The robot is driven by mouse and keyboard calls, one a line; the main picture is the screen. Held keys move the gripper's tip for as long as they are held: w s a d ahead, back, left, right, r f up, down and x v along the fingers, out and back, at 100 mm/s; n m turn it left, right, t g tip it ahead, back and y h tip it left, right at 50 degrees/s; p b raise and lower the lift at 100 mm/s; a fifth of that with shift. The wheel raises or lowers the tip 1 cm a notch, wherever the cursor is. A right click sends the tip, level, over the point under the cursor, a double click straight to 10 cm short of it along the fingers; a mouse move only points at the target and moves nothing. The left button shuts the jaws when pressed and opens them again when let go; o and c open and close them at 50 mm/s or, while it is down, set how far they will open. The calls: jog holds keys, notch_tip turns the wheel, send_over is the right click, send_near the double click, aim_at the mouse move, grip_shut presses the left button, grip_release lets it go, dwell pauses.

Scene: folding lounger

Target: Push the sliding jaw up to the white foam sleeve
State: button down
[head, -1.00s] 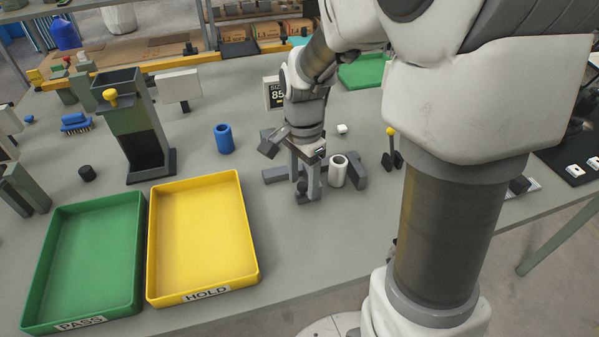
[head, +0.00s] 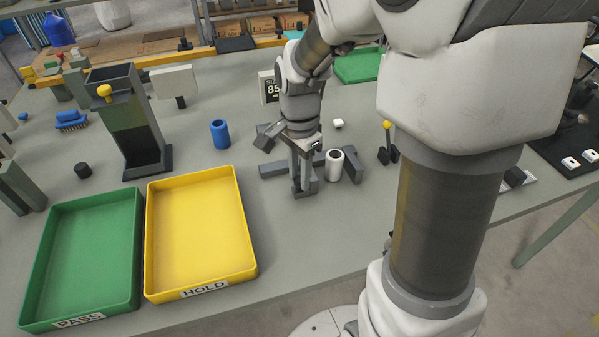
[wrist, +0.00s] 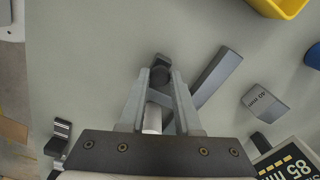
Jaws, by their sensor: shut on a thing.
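The white foam sleeve (head: 334,166) stands upright on the grey table, just right of my gripper's fingers. Grey bars lie left (head: 272,169) and right (head: 352,166) of the sleeve. The fingers hide much of the jaw, and contact with the sleeve cannot be told.
A yellow HOLD tray (head: 249,262) and a green PASS tray (head: 38,300) lie at the front left. A blue tube (head: 220,134) stands left of my gripper. An 85 sign (head: 268,88) stands behind it. The table in front of the fingers is clear.

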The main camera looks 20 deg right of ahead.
dwell(0.8)
jog(key=shift+d+p, duration=0.5)
jog(key=shift+d, duration=2.1)
jog(key=c, duration=0.6)
grip_release()
jog(key=shift+d, duration=0.1)
jog(key=shift+r, duration=0.2)
notch_tip(320, 180, up, 17)
jog(key=p, duration=0.4)
